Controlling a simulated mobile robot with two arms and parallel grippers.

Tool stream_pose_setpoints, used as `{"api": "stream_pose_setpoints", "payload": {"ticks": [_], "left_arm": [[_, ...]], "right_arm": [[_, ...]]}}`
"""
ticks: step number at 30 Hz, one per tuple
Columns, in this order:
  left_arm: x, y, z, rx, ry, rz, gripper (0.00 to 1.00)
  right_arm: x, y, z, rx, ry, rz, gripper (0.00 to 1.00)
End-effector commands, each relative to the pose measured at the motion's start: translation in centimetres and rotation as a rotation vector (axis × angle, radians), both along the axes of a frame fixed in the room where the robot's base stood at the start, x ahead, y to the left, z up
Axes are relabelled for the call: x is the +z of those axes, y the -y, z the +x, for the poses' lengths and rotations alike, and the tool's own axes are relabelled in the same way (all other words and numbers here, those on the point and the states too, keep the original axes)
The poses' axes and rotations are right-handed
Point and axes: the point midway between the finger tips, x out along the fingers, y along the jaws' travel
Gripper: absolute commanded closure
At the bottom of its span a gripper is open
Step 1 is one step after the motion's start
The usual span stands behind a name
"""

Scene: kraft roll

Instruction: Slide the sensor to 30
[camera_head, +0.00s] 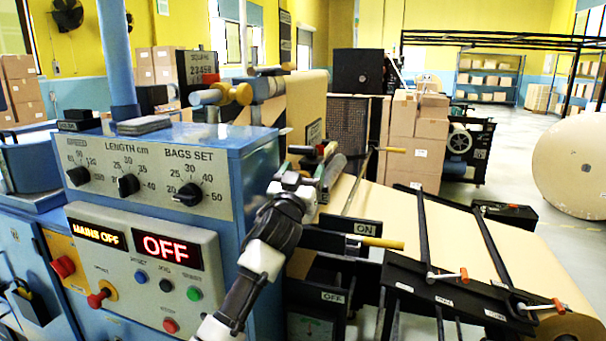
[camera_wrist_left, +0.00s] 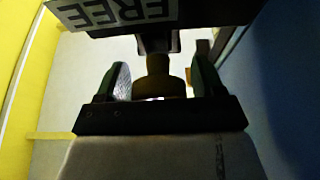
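My left gripper (camera_head: 318,163) is beyond the right corner of the blue control cabinet, by the kraft paper web. In the left wrist view the left gripper (camera_wrist_left: 160,82) is open, with a finger pad on each side. A brownish knob (camera_wrist_left: 158,68) on a narrow neck shows between the pads, with gaps at both sides; I cannot tell its depth. My right gripper is not in view.
The blue cabinet (camera_head: 262,150) has several dials and a panel reading MAINS OFF and OFF. An ON/OFF lever (camera_head: 382,242) with a yellow grip is right of my arm. A black-railed table (camera_head: 455,290) with orange handles is at right. Cartons (camera_head: 415,130) stand behind.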

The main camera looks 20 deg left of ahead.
Motion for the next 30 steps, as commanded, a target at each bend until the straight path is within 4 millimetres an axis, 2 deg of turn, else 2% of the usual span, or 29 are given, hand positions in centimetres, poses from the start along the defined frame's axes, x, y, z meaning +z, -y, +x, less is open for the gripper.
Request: {"api": "stream_pose_setpoints", "payload": {"ticks": [3,11,14,24,30], "left_arm": [[0.0,0.0,0.0,0.000,0.001,0.000,0.30],[-0.3,-0.1,-0.5,0.001,0.000,0.000,0.30],[-1.0,-0.1,-1.6,0.000,0.001,0.000,0.30],[-3.6,-0.2,-7.5,-0.001,0.000,0.000,0.30],[-4.3,-0.3,-9.5,0.000,-0.001,0.001,0.30]], "right_arm": [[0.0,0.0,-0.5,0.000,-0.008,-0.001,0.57],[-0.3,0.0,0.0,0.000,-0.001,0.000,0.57],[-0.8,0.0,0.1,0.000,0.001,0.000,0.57],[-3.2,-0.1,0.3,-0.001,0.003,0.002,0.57],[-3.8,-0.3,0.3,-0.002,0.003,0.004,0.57]]}}
